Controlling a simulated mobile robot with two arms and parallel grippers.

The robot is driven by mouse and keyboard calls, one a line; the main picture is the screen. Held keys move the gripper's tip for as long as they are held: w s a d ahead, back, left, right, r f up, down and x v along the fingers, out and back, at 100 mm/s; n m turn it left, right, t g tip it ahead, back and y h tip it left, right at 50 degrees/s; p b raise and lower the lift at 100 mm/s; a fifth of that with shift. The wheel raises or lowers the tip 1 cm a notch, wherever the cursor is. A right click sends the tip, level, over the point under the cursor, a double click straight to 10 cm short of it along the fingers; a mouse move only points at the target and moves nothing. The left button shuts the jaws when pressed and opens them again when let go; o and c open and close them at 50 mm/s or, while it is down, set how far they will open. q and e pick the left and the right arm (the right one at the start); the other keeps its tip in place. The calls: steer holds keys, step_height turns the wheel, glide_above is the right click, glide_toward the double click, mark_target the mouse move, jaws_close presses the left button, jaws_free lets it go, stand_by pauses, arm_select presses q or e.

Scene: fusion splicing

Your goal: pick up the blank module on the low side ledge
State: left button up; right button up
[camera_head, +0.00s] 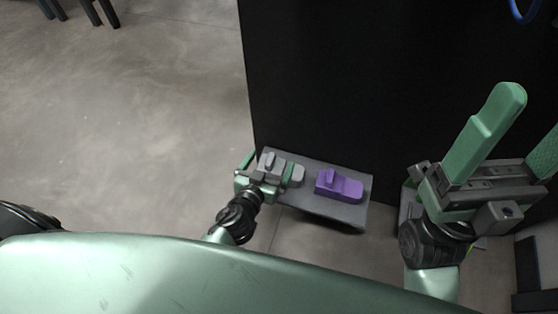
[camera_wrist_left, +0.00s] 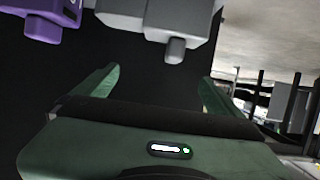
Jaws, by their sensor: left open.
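The grey module (camera_head: 284,168), plain and likely the blank one, sits on the left part of the low grey ledge (camera_head: 318,206). It also shows at the top of the left wrist view (camera_wrist_left: 150,14), partly cut off. My left gripper (camera_head: 271,167) is at the ledge's left end with its green fingers apart, close around or over the grey module; contact cannot be told. In the left wrist view (camera_wrist_left: 155,85) nothing is between the fingers, and the module lies past them. My right gripper (camera_head: 528,122) is raised at the right, fingers apart and empty.
A purple module (camera_head: 340,186) lies on the ledge just right of the grey one, and also shows in the left wrist view (camera_wrist_left: 42,26). A tall black panel (camera_head: 340,75) stands behind the ledge. Open concrete floor (camera_head: 130,120) lies to the left.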

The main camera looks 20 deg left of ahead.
mark_target(275, 155)
arm_select(q)
steer(key=shift+s+a+f, duration=0.2)
steer(key=shift+a+f, duration=0.1)
steer(key=shift+f, duration=0.2)
steer(key=shift+s+a+f, duration=0.15)
steer(key=shift+a+f, duration=0.1)
steer(key=shift+f, duration=0.2)
steer(key=shift+w+a+f+g+y, duration=0.1)
steer(key=shift+w+f+g+y, duration=0.2)
steer(key=shift+y, duration=0.1)
steer(key=b+x, duration=0.1)
steer(key=x, duration=0.3)
steer(key=b+x, duration=0.1)
steer(key=x, duration=0.2)
steer(key=shift+s+d+f+b, duration=0.1)
steer(key=shift+d+f+b, duration=0.05)
steer(key=shift+d+b, duration=0.15)
steer(key=c, duration=1.5)
steer(key=shift+c, duration=0.2)
